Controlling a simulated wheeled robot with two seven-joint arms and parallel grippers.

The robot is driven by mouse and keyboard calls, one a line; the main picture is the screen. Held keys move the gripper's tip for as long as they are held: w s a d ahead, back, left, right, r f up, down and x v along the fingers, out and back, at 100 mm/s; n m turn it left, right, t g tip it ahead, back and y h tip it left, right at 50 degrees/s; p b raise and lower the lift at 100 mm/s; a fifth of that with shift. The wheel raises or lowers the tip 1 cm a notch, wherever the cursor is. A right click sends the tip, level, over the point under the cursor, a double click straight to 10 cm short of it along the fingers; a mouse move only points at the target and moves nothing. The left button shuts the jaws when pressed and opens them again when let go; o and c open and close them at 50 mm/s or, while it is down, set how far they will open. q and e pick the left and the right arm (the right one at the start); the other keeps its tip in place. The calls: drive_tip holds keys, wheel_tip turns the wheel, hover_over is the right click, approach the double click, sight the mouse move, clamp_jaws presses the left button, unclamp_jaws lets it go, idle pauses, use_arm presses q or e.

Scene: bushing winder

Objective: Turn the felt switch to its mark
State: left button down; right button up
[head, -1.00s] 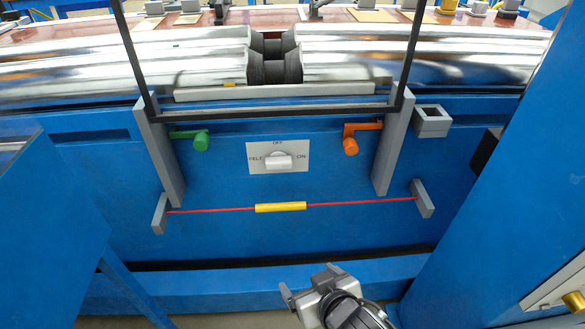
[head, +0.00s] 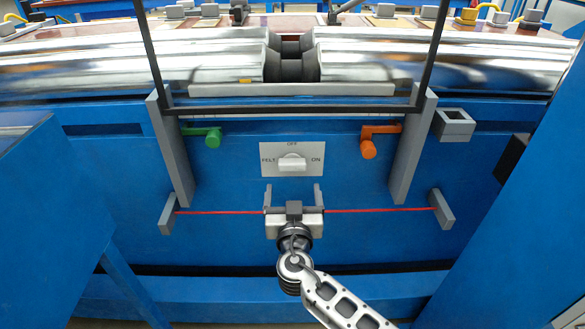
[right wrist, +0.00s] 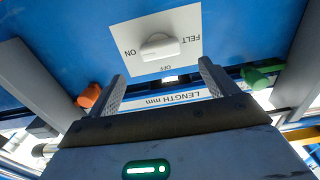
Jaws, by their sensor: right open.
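The felt switch is a white knob (head: 292,163) on a pale plate (head: 268,152) on the blue front panel. The plate reads FELT at left, OFF at top and ON at right. The knob lies roughly level across the plate; I cannot tell which label it points to. My right gripper (head: 293,190) is open and empty just below the plate, its fingers apart and not touching the knob. In the right wrist view the picture is upside down, with the knob (right wrist: 159,46) beyond and between the open fingers (right wrist: 161,72). My left gripper is not in view.
A red cord (head: 380,209) runs between two grey brackets behind my gripper. A green lever (head: 212,138) and an orange lever (head: 369,149) flank the plate. Grey posts (head: 170,150) carry a black bar (head: 300,110) above it.

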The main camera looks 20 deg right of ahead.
sight(293, 169)
drive_tip(key=x, duration=0.8)
drive_tip(key=shift+w+d, duration=0.1)
drive_tip(key=shift+w, duration=0.2)
drive_tip(key=c, duration=1)
